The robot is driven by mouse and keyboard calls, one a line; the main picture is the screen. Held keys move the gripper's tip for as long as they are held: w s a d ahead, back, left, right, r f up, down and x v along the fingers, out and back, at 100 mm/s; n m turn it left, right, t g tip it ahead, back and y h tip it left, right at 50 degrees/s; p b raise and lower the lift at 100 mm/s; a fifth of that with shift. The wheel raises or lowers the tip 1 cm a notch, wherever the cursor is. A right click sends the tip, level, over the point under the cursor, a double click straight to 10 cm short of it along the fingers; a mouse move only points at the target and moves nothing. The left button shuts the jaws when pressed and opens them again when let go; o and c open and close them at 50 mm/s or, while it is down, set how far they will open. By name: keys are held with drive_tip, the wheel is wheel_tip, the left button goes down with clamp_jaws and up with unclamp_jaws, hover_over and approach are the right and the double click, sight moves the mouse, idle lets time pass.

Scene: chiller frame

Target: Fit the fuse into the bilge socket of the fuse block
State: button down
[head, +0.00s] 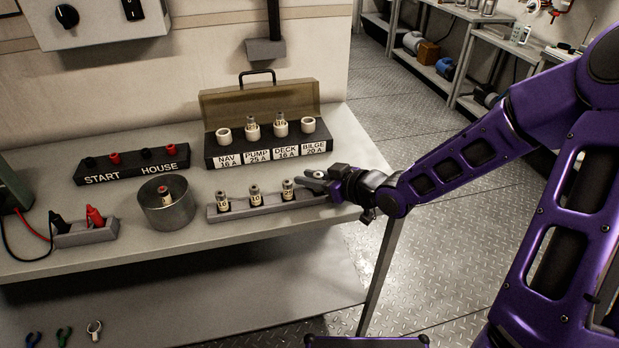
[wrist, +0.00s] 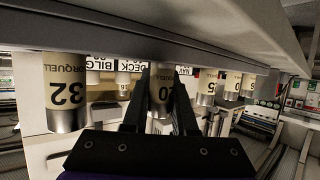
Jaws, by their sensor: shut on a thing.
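My gripper (head: 306,182) is at the right part of a grey fuse rack (head: 240,208) on the bench. In the wrist view, which is upside down, my gripper (wrist: 160,100) is shut on a cream fuse marked 20 (wrist: 160,90) with a metal cap. This fuse (head: 288,187) appears upright and still at the rack. A fuse marked 32 (wrist: 64,90) stands beside it; other fuses stand on the other side. The black fuse block (head: 268,150) is behind the rack. Its bilge socket (head: 308,125), at the right end, looks empty.
The nav socket (head: 223,135) looks empty; pump and deck hold fuses. The block's lid (head: 259,98) stands open behind. A metal cup (head: 166,215) with a red-marked fuse stands left of the rack. A START/HOUSE terminal strip (head: 132,164) and clip holder (head: 86,235) lie further left.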

drive_tip(key=shift+f, duration=0.15)
drive_tip(key=c, duration=0.7)
unclamp_jaws()
drive_tip(key=shift+f, duration=0.1)
